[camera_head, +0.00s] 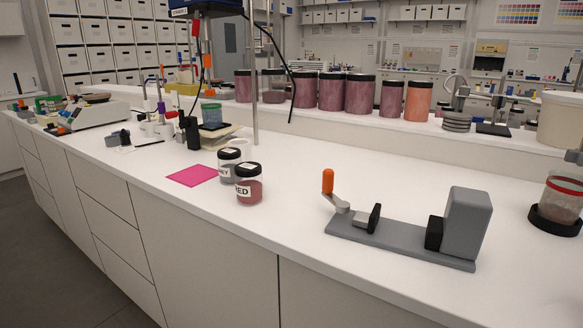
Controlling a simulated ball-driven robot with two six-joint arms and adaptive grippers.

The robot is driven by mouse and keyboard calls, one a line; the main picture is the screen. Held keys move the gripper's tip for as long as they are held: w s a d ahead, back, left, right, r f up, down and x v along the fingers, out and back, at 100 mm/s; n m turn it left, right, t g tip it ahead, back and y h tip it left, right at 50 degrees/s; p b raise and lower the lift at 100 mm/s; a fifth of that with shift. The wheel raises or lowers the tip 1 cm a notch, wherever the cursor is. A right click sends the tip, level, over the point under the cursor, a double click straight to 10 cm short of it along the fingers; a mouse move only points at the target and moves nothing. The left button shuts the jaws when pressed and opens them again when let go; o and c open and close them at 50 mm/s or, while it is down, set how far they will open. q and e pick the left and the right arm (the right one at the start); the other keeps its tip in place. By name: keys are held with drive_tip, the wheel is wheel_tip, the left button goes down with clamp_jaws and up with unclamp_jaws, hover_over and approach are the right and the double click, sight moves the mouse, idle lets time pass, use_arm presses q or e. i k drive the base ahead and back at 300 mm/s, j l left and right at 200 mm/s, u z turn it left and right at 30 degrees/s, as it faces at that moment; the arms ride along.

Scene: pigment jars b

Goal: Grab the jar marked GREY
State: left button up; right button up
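Two small jars with black lids stand close together on the white bench, left of centre. The front jar (249,191) holds reddish pigment, and its white label reads "RED", partly cut off at its edge. Just behind and to its left is a second jar (226,174) with grey contents. Its label is partly turned away and only a last letter like "Y" shows; the front jar overlaps part of it. Both jars are upright with lids on. Neither of my grippers shows in this view.
A pink square sheet (192,176) lies left of the jars. A grey clamp device with an orange handle (328,181) stands to the right. A white round object (240,146) is behind the jars. Large pigment jars (360,94) line the rear ledge. The bench front is clear.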

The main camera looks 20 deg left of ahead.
sight(228, 158)
drive_tip(key=j+u, duration=0.15)
drive_tip(key=j, duration=0.55)
drive_tip(key=i+j+u, duration=0.2)
drive_tip(key=j, duration=0.5)
